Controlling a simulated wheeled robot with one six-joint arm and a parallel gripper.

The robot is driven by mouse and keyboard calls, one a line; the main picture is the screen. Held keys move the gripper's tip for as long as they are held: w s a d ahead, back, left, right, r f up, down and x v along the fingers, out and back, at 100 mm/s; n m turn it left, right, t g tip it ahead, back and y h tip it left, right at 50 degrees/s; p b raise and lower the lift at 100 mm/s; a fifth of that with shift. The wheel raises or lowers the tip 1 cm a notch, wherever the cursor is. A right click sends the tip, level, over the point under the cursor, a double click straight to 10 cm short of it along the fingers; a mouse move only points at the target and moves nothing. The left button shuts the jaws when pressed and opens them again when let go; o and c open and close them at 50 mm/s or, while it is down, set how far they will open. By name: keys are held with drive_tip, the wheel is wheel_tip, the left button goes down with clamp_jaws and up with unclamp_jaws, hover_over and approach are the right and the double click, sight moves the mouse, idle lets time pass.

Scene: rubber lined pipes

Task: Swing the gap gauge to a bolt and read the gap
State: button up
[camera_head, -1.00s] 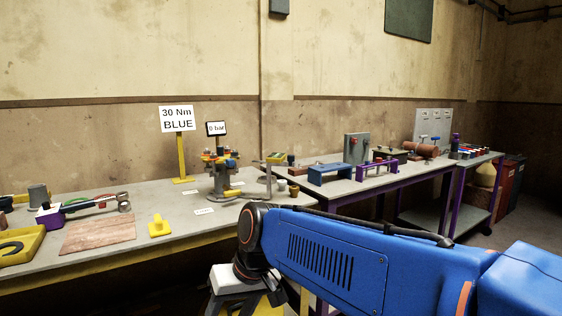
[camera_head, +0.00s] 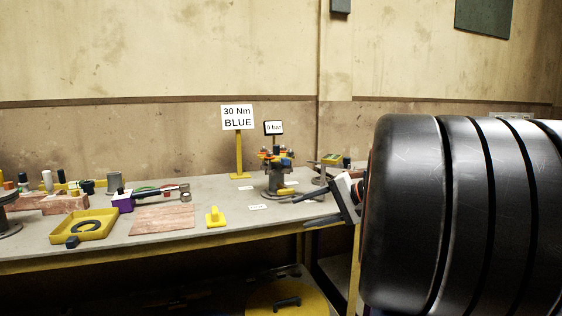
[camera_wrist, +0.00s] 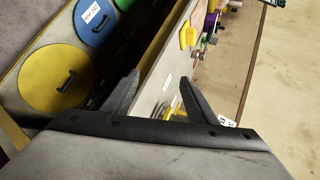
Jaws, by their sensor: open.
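The bolted flange assembly (camera_head: 277,172) stands upright on the bench, with coloured pieces around its top and a "0 bar" display (camera_head: 273,128) above it. A small yellow-edged device on a post (camera_head: 331,160) stands just right of it; I cannot tell whether this is the gap gauge. My gripper (camera_head: 328,207) is open and empty, right of and in front of the flange, near the bench's front edge. In the wrist view its two dark fingers (camera_wrist: 160,92) are spread, with bench edge and floor-level lids beyond. My black arm part hides the right side.
A "30 Nm BLUE" sign (camera_head: 237,117) stands behind the flange. Round lids, one yellow (camera_wrist: 54,77), sit below the bench. Bench space before the flange is mostly clear.

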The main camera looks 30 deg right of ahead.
drive_tip(key=d+r+m+t+h, duration=0.1)
drive_tip(key=d+r+m+t, duration=0.2)
drive_tip(key=d, duration=0.9)
drive_tip(key=m+t+h, duration=0.2)
drive_tip(key=t+h, duration=0.1)
drive_tip(key=t, duration=0.1)
approach(338, 161)
drive_tip(key=s+d, duration=0.4)
drive_tip(key=w, duration=0.5)
drive_tip(key=w+a, duration=0.1)
drive_tip(key=w, duration=0.5)
drive_tip(key=w+a+f, duration=0.1)
drive_tip(key=w, duration=0.4)
drive_tip(key=shift+w+a, duration=0.25)
drive_tip(key=shift+w, duration=0.15)
clamp_jaws()
